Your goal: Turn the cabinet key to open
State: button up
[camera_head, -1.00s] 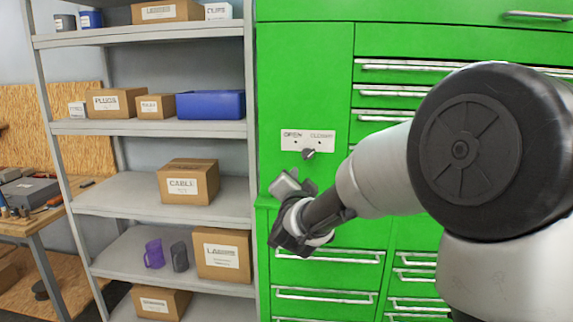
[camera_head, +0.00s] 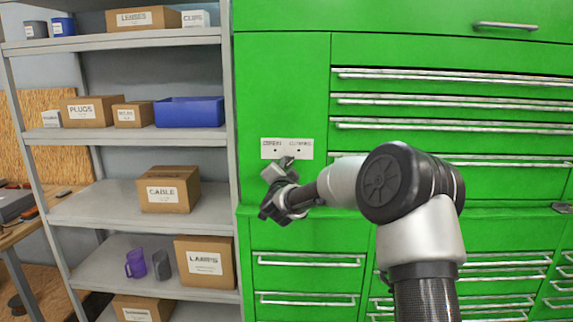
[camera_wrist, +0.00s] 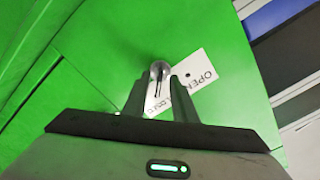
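The dark key knob (camera_head: 287,160) sits just below the plate, partly hidden by my gripper (camera_head: 279,172). In the wrist view, the metal key knob (camera_wrist: 159,70) shows just beyond and between the fingertips of my gripper (camera_wrist: 159,82). The two fingers stand apart, with a gap between them, and do not visibly clamp the knob. The plate (camera_wrist: 196,84) is partly covered by the right finger.
A grey shelf unit (camera_head: 135,128) with boxes, a blue bin (camera_head: 190,111) and cups stands to the left of the cabinet. A green ledge (camera_head: 345,213) and drawers with metal handles (camera_head: 308,259) lie below the key. My arm reaches across the drawers from the right.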

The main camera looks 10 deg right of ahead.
jog(key=shift+w+d, duration=0.15)
jog(key=shift+w, duration=0.7)
grip_shut()
